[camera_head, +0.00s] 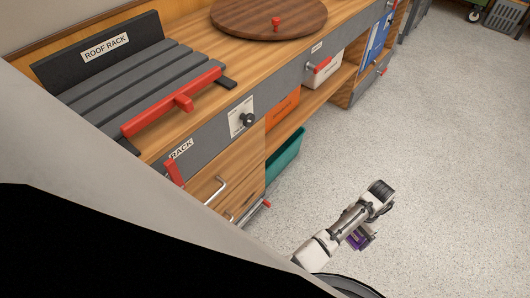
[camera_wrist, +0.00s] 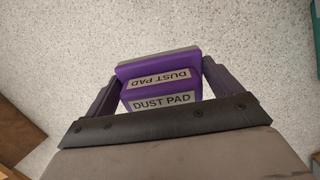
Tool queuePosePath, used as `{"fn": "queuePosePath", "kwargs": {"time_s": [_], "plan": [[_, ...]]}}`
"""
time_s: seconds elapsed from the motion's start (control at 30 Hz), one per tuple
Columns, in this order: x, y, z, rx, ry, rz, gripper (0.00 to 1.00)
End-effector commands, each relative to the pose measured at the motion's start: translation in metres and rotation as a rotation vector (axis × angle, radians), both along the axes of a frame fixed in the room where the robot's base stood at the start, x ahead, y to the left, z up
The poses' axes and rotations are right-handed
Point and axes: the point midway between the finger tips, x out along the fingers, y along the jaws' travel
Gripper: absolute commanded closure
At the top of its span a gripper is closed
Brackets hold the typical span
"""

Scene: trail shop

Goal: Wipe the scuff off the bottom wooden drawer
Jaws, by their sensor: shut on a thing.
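My gripper (camera_wrist: 161,78) is shut on a purple dust pad (camera_wrist: 158,85) with two "DUST PAD" labels, held between the two dark fingers in the wrist view. In the head view, the pad (camera_head: 361,239) shows as a small purple patch below my wrist, over the open floor and apart from the cabinet. The wooden drawers (camera_head: 205,186) are at the lower left of the head view, with metal bar handles. A lower wooden drawer front (camera_head: 246,208) shows only in part, at a steep angle. I cannot see a scuff on it.
A teal bin (camera_head: 286,158), an orange box (camera_head: 282,109) and a white bin (camera_head: 323,73) sit in the cabinet. The speckled floor (camera_head: 430,160) is clear.

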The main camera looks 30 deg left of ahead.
Motion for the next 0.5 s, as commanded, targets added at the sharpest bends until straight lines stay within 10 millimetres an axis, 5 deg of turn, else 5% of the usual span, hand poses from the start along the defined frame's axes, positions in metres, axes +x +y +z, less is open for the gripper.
{"fn": "queuePosePath", "kwargs": {"time_s": [0.2, 0.5], "plan": [[-0.015, 0.024, -0.073, 0.171, 0.352, -0.516, 0.37], [-0.041, 0.093, -0.121, 0.486, 0.631, -0.925, 0.37]]}}
